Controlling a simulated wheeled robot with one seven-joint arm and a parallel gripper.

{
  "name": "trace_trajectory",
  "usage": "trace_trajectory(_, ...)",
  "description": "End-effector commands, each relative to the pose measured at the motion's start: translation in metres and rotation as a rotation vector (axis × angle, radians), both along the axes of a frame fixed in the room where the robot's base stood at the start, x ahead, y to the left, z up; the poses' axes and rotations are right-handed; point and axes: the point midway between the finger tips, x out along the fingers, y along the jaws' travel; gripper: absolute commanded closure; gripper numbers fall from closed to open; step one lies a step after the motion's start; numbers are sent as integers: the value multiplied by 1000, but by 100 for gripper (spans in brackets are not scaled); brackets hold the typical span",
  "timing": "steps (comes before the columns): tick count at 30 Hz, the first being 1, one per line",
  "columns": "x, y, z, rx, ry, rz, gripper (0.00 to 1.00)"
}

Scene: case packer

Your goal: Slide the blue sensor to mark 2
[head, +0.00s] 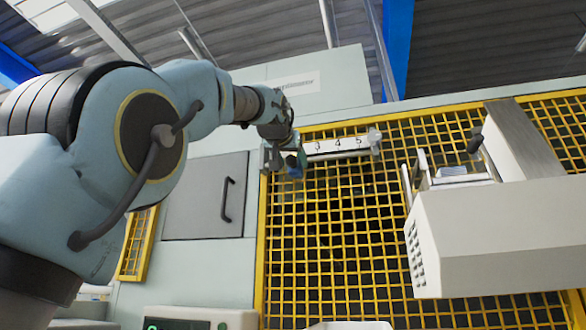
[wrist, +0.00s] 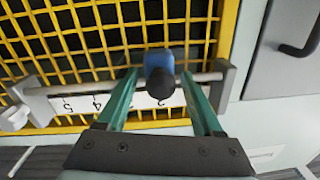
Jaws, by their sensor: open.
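The blue sensor (wrist: 170,57) with a black round knob (wrist: 160,83) sits on a horizontal rail (wrist: 208,77) in the wrist view. Below the knob there, a partly covered label looks like 2 (wrist: 162,103), about in line with the sensor. My gripper (wrist: 158,74) is open, its two green fingers on either side of the sensor with a gap at each side. In the head view the sensor (head: 294,168) shows blue beside my gripper (head: 284,158), left of the 3 on the white scale (head: 338,146). The wrist view's left finger hides the 3.
A yellow mesh guard (head: 340,240) lies behind the rail. The rail ends in grey brackets (head: 375,141). A grey door with a dark handle (head: 227,199) is to the left, and a pale machine housing (head: 490,235) juts out at right.

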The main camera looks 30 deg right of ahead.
Motion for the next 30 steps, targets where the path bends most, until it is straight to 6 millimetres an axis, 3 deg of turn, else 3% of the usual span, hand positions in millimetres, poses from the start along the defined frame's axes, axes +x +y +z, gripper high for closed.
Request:
trace_trajectory(3, -17, 14, -7, -4, -2, -4, 32)
trace_trajectory(15, -62, 53, -3, -3, -2, 0, 32)
trace_trajectory(30, -67, 58, 0, -2, 0, 2, 32)
